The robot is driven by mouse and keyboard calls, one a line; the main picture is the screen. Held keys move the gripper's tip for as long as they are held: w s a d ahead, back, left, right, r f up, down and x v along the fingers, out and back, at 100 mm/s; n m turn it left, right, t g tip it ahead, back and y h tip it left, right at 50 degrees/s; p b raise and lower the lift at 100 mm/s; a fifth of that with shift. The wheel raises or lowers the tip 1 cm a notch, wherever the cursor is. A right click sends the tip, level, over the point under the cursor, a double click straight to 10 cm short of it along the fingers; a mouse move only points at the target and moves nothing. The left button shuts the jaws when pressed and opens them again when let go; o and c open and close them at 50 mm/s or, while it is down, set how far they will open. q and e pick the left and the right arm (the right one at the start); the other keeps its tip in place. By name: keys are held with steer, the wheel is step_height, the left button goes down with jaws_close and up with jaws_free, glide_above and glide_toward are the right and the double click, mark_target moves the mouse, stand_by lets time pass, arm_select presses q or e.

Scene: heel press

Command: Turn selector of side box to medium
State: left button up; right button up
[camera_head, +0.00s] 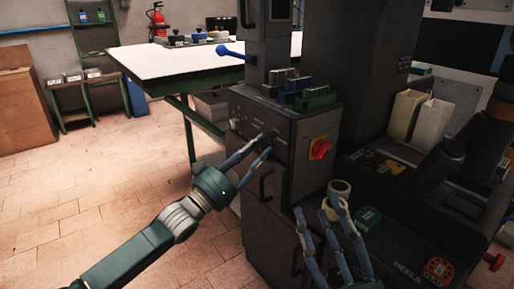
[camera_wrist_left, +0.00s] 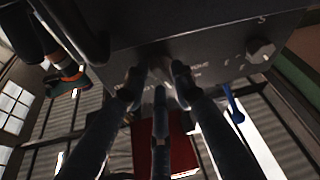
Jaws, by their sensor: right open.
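The side box (camera_head: 272,112) is a dark grey cabinet with a labelled front panel, which also shows upside down in the left wrist view (camera_wrist_left: 215,45). My left gripper (camera_head: 264,145) has its fingertips at this panel. In the left wrist view its fingertips (camera_wrist_left: 157,82) are close around a spot on the panel, with a small gap between them. The selector there is mostly hidden by the fingers, and its setting cannot be read. A round knob (camera_wrist_left: 262,48) stands clear of the fingers. My right gripper (camera_head: 325,215) is open and empty, at the lower middle.
A red rotary switch on a yellow plate (camera_head: 319,148) is on the box's right face. Green and blue blocks (camera_head: 305,96) lie on top. A blue-knobbed lever (camera_head: 225,51) sticks out above. Open floor lies left.

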arm_select(q)
steer(key=shift+a, duration=0.1)
steer(key=v, duration=1.2)
